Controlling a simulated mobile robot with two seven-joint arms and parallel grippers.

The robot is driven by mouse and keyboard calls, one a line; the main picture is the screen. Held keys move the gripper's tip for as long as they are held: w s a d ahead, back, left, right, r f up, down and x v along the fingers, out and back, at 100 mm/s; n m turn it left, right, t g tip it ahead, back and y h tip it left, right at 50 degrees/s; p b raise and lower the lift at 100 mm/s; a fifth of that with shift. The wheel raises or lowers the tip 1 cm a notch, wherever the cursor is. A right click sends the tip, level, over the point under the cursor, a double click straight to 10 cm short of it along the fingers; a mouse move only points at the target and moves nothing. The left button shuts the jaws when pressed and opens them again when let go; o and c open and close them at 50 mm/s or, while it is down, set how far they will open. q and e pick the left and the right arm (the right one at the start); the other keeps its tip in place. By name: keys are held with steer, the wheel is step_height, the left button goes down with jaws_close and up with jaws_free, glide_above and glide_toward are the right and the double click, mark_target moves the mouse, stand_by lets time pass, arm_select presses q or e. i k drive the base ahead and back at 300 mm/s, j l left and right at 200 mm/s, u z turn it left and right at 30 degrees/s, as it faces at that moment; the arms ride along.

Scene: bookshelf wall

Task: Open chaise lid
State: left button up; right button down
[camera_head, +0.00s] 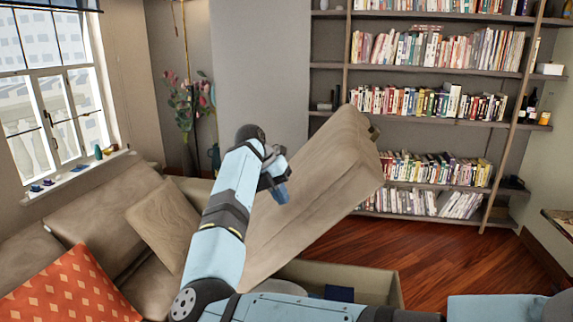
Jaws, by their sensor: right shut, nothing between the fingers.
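The chaise lid (330,180), a beige cushioned panel, stands raised at a steep tilt in the middle of the camera_head view. Below it the chaise base (385,283) shows an open storage space with a dark blue item (339,293) and a greyish rounded item (280,287) inside. My right gripper (280,192) is in front of the lid's left part, shut and empty, pointing down and right. I cannot tell whether it touches the lid. My right forearm hides part of the lid's lower left and of the sofa. My left gripper is out of view.
The sofa (110,233) with a beige cushion (163,222) and an orange patterned pillow (70,290) lies at left, below a window. A tall bookshelf (420,78) fills the back wall. Wooden floor (430,250) is clear to the right of the chaise.

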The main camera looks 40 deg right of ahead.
mark_target(370, 178)
steer(key=i+l, duration=1.4)
